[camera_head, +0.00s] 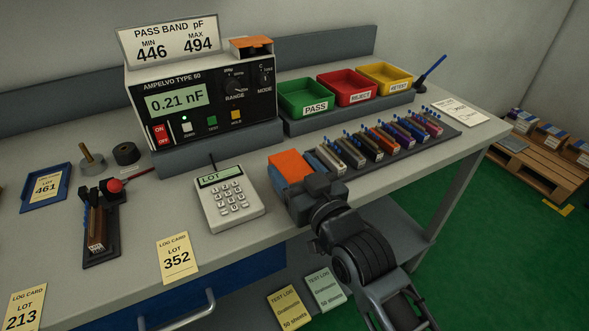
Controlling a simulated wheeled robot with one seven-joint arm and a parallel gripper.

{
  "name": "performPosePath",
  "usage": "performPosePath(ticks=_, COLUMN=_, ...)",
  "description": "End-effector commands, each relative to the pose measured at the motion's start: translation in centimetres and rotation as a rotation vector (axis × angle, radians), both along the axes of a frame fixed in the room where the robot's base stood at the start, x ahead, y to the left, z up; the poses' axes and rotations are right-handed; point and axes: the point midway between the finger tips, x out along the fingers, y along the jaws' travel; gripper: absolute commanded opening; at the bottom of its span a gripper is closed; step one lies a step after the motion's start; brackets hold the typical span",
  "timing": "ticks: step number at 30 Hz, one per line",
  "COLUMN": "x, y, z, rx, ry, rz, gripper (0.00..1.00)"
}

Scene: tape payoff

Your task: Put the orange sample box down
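The orange sample box (289,165) is at the end of my gripper (304,184), near the front edge of the bench, between the keypad unit and the row of small coloured parts. My gripper appears shut on it, reaching in from the lower right. The gripper's body hides the box's near lower part and the fingertips. I cannot tell whether the box's underside touches the bench top.
A keypad unit marked LOT (228,197) stands left of the box. A dark rack (416,144) of small coloured parts lies close on its right. Green PASS (306,97), red REJECT (346,87) and yellow RETEST (385,77) bins stand behind. The meter (205,95) carries another orange-topped box (251,43).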

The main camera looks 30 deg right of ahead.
Motion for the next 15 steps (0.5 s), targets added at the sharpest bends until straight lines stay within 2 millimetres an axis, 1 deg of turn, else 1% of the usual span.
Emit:
performPosePath(ticks=1, x=0.0, y=0.0, z=0.01, rx=0.0, ry=0.0, rz=0.0, gripper=0.72)
performPosePath(ticks=6, x=-0.01, y=0.01, z=0.01, rx=0.0, ry=0.0, rz=0.0, gripper=0.89)
performPosePath(ticks=8, x=0.0, y=0.0, z=0.01, rx=0.0, ry=0.0, rz=0.0, gripper=0.93)
performPosePath(ticks=15, x=-0.01, y=0.0, z=0.15, rx=0.0, ry=0.0, rz=0.0, gripper=0.93)
